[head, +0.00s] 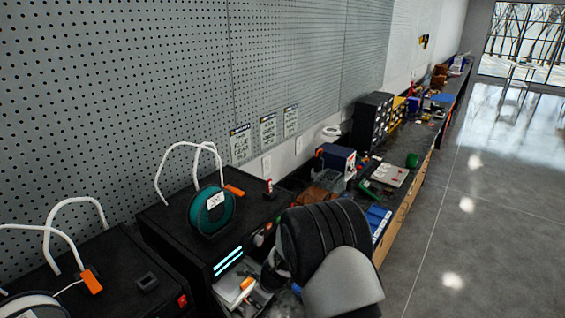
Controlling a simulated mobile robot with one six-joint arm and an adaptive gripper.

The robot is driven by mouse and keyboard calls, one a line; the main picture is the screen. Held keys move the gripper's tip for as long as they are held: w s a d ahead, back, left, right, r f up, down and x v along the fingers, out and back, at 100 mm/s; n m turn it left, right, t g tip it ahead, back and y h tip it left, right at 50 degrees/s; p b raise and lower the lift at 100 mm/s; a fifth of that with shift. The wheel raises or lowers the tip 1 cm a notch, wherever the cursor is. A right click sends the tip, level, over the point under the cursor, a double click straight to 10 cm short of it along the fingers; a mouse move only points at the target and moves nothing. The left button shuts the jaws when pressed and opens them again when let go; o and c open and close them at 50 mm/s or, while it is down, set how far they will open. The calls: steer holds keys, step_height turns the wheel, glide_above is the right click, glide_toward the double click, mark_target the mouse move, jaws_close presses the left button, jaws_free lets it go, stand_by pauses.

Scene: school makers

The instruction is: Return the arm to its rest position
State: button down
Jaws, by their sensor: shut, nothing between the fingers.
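A large black ribbed part with a pale grey rounded part below it (342,285) fills the lower middle of the head view. It looks like a link of my own arm, close to the camera. It stands in front of the workbench and hides part of it. I cannot make out my gripper's fingers anywhere in this view.
Black 3D printers (160,225) stand at the left, one topped by a teal filament spool (211,212). A cluttered workbench (420,170) runs along the pegboard wall (150,70) into the distance. The grey floor (490,220) at the right is clear.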

steer(key=s+d+r+n+b, duration=0.2)
steer(key=s+d+r+n, duration=0.15)
steer(key=r, duration=0.25)
steer(key=s+d+r+n+t+b, duration=0.1)
steer(key=s+d+r+n+b, duration=0.1)
steer(key=r+n, duration=0.35)
steer(key=s+d+r+n+b, duration=0.3)
steer(key=r, duration=0.5)
steer(key=s+d+n+h+b, duration=0.1)
steer(key=s+d+n, duration=0.3)
steer(key=s, duration=0.4)
steer(key=s+d+n+h+b, duration=0.1)
steer(key=s+d+n+b, duration=0.2)
steer(key=s, duration=0.5)
steer(key=s+d+n+t+h+b, duration=0.1)
steer(key=s+d+n+b, duration=0.2)
steer(key=s+d+n, duration=0.2)
steer(key=s+d, duration=0.2)
steer(key=s, duration=0.1)
steer(key=shift+d+h, duration=0.25)
steer(key=shift+h, duration=0.15)
steer(key=shift+w+f, duration=0.1)
steer(key=shift+w, duration=0.05)
